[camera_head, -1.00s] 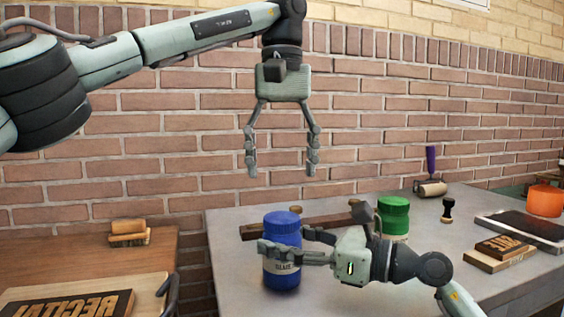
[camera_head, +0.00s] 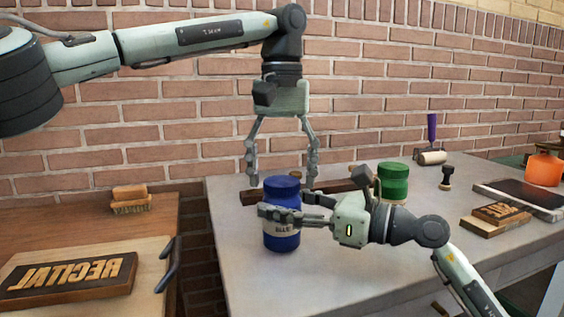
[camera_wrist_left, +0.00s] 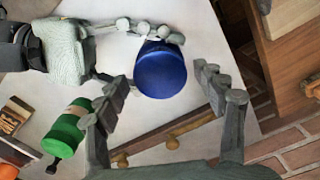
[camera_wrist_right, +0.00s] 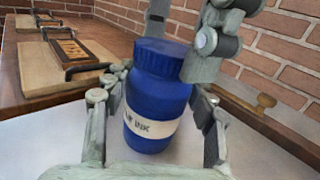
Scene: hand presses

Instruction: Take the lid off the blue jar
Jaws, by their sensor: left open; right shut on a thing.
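The blue jar (camera_head: 282,238) stands upright on the grey table with its blue lid (camera_head: 282,185) on top. In the right wrist view the jar (camera_wrist_right: 153,110) shows a white ink label, with the lid (camera_wrist_right: 163,55) above. My right gripper (camera_head: 280,216) is shut around the jar's body from the right. My left gripper (camera_head: 282,183) points down, open and empty, with its fingertips at about the lid's height on either side of it in the head view. In the left wrist view the lid (camera_wrist_left: 160,72) lies beyond and between the open fingers, apart from them.
A green jar (camera_head: 393,186) stands behind my right gripper. A wooden rail (camera_head: 335,190) lies behind the blue jar. A purple-handled roller (camera_head: 432,150), small black stamp (camera_head: 446,178) and orange pot (camera_head: 543,170) stand farther right. The wooden desk (camera_head: 160,220) holds a brush and letter block.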

